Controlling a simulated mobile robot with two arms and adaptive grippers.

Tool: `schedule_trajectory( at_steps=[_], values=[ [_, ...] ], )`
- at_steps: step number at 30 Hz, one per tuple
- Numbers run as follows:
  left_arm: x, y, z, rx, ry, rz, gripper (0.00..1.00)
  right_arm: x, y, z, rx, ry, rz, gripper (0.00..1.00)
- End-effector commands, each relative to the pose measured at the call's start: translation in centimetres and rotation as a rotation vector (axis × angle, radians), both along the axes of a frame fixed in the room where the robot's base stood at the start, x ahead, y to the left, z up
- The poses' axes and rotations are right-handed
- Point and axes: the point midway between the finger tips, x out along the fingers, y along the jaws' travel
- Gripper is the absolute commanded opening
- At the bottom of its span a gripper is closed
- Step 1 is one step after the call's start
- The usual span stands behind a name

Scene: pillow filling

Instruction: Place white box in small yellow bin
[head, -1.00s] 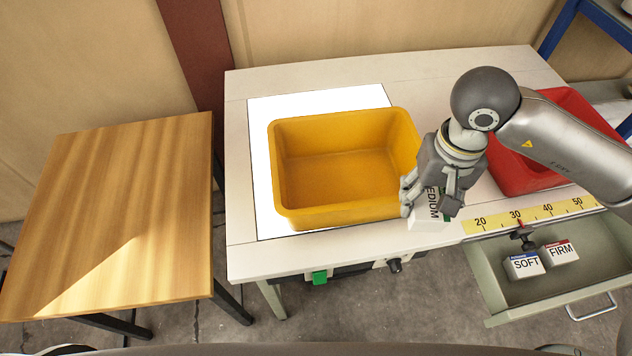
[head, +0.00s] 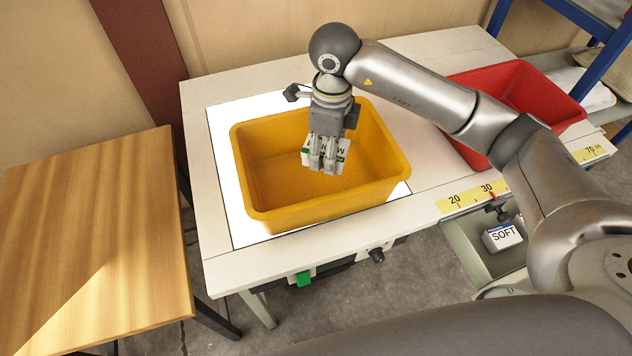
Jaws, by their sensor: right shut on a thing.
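The yellow bin (head: 262,206) stands on the white panel of the table, with bare floor showing inside it. My right gripper (head: 324,165) is over the right half of the bin's opening, pointing down. It is shut on the white box (head: 341,153), whose dark lettering is partly hidden by the fingers. The box appears over or within the bin opening; its exact height above the bin floor cannot be told. My left gripper is not in view.
A red bin (head: 520,92) stands at the table's right, behind my right arm. A drawer below holds a white SOFT box (head: 503,236). A yellow ruler strip (head: 470,198) runs along the front edge. A wooden table (head: 90,240) at left is empty.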

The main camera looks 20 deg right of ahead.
Motion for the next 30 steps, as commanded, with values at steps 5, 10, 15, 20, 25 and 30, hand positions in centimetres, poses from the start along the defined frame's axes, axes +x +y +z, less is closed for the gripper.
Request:
schedule_trajectory(
  at_steps=[5,10,15,20,25,30],
  values=[
    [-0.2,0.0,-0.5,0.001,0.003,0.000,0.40,1.6,0.6,-1.2,0.005,0.011,-0.389,0.28],
    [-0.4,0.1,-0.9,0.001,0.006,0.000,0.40,2.7,0.9,-2.0,0.004,0.019,-0.705,0.28],
    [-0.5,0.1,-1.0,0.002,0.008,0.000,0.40,3.3,1.2,-2.4,0.002,0.024,-0.898,0.28],
    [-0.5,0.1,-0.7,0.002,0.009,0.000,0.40,3.4,1.2,-3.4,-0.003,0.028,-0.965,0.28],
    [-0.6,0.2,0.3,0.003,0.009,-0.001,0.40,3.4,1.2,-6.5,-0.003,0.030,-0.970,0.28],
    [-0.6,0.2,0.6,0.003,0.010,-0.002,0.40,3.5,1.2,-8.6,0.000,0.026,-0.967,0.28]
  ],
)
